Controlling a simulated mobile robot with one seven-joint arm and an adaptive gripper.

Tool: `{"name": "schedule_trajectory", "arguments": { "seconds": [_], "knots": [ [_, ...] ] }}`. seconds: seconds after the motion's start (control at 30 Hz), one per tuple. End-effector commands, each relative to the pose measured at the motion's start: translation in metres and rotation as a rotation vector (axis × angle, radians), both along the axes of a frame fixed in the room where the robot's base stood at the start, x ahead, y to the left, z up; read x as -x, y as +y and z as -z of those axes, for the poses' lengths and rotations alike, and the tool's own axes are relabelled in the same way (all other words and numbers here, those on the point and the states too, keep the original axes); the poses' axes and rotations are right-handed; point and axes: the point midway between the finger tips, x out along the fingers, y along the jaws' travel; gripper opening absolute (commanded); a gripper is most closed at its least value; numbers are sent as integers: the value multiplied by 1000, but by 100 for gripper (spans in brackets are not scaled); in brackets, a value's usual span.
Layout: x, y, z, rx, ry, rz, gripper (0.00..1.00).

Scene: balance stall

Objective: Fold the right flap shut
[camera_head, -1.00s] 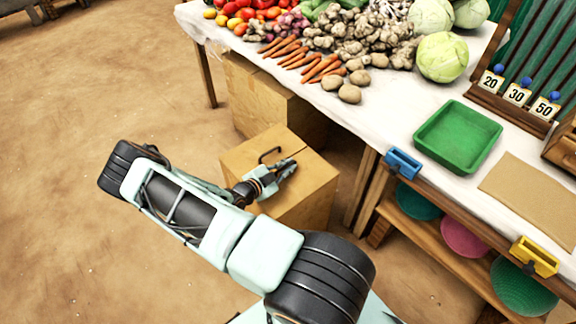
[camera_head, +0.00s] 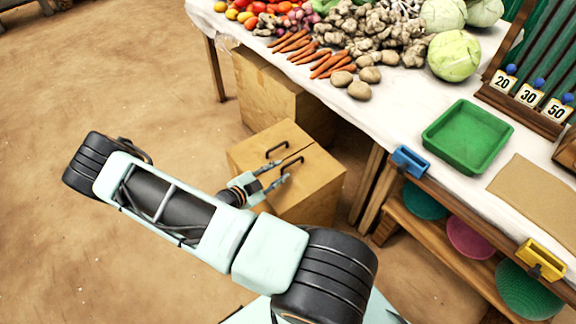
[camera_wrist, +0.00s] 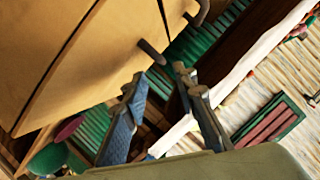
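A tan box (camera_head: 312,198) stands on the floor beside the stall table. Its top has a dark seam between a left flap (camera_head: 250,150) and a right flap (camera_head: 318,172). Both look flat or nearly so in the head view; I cannot tell a small tilt. A dark handle (camera_head: 277,150) sits on the left flap, and another handle (camera_head: 293,162) shows close to the seam. My gripper (camera_head: 281,171) is at the box top, fingers apart and empty. In the wrist view my gripper (camera_wrist: 160,78) is open, with a dark handle (camera_wrist: 152,52) just beyond its tips.
A larger box (camera_head: 265,90) stands behind, under the white-topped table (camera_head: 400,110). The table leg (camera_head: 368,185) and lower shelf with coloured bowls (camera_head: 470,238) are close on the right. Bare floor (camera_head: 120,80) lies open on the left.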

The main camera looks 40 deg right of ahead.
Motion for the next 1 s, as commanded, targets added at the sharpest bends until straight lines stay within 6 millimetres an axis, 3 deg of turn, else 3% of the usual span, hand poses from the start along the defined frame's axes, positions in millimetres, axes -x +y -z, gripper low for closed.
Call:
{"name": "schedule_trajectory", "arguments": {
  "seconds": [0.23,0.8,0.9,1.0],
  "knots": [
    [6,24,-8,-1,1,-1,26],
    [6,25,-10,-1,-3,1,26],
    [1,25,-19,-10,-51,27,26],
    [-9,22,-46,-36,-186,97,26]
  ]
}}
